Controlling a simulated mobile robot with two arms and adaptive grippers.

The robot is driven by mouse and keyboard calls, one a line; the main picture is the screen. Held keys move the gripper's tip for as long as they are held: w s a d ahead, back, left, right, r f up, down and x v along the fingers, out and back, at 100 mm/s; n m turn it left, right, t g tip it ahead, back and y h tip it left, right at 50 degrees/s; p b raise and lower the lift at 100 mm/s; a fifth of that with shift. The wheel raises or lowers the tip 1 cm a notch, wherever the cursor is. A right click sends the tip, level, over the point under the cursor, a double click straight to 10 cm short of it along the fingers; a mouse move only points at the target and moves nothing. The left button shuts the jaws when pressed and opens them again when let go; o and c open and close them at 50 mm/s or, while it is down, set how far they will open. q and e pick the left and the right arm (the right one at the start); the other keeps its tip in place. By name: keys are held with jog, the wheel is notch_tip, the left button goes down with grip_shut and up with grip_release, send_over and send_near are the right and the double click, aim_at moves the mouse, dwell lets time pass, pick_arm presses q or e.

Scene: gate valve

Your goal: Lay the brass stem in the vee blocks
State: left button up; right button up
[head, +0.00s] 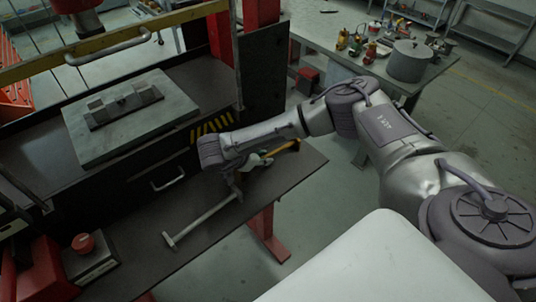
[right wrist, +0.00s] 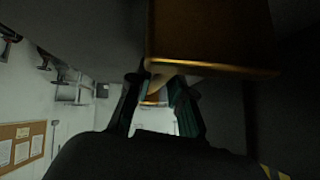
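The vee blocks (head: 125,103) sit on a grey-green plate (head: 160,124) inside the frame at the left of the head view. A brass-coloured bar (head: 285,147), which looks like the brass stem, shows near the bench's right end. My right gripper (head: 262,159) is at its left end, partly hidden under my forearm. In the right wrist view the two fingers of my right gripper (right wrist: 160,80) lean together with a gap between them. My left gripper is not in view.
A grey T-shaped tool (head: 200,222) lies on the dark bench (head: 130,252). A red-topped block (head: 84,244) stands at its left front. A yellow beam (head: 130,38) with a handle crosses above the plate. A far table (head: 345,67) holds a pot (head: 408,62) and small parts.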

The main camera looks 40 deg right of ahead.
grip_shut()
jog(key=shift+r, duration=0.1)
